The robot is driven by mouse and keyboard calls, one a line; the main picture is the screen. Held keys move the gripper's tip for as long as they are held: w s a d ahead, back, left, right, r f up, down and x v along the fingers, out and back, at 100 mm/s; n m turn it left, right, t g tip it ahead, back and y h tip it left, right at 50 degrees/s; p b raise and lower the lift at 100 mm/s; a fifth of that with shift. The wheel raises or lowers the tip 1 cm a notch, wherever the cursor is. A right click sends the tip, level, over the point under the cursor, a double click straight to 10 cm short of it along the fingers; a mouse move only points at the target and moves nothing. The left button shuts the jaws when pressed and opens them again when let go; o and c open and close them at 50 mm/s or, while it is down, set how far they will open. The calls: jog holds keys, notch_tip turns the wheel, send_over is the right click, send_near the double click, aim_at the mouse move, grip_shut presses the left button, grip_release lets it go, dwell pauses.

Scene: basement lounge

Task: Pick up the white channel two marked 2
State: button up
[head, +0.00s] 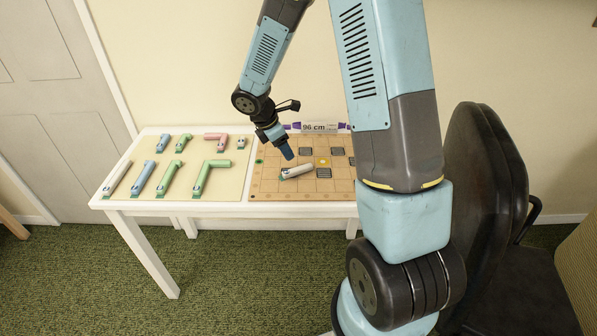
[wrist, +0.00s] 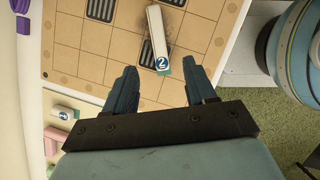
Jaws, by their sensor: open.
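The white channel marked 2 (head: 297,171) lies on the tan gridded board (head: 268,182). In the wrist view the white channel (wrist: 156,32) shows a blue round label with a 2 at its near end, beside a green edge. My gripper (head: 288,155) is above the board, close to the channel. In the wrist view my gripper (wrist: 162,72) is open, with its two fingers apart and the channel's labelled end between and just beyond the tips. Nothing is held. I cannot tell the exact height of the fingers above the board.
A cream panel (head: 217,190) on the left of the white table (head: 150,208) holds several blue, green, pink and white channels. Dark grilled squares (head: 324,173) and a yellow square (head: 322,161) mark the board. A black chair (head: 490,170) stands at the right.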

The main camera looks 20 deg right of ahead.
aim_at(297, 168)
jog(key=x, duration=1)
jog(key=shift+w+d+f, duration=0.15)
jog(key=shift+w+d, duration=0.05)
jog(key=shift+d, duration=0.05)
grip_shut()
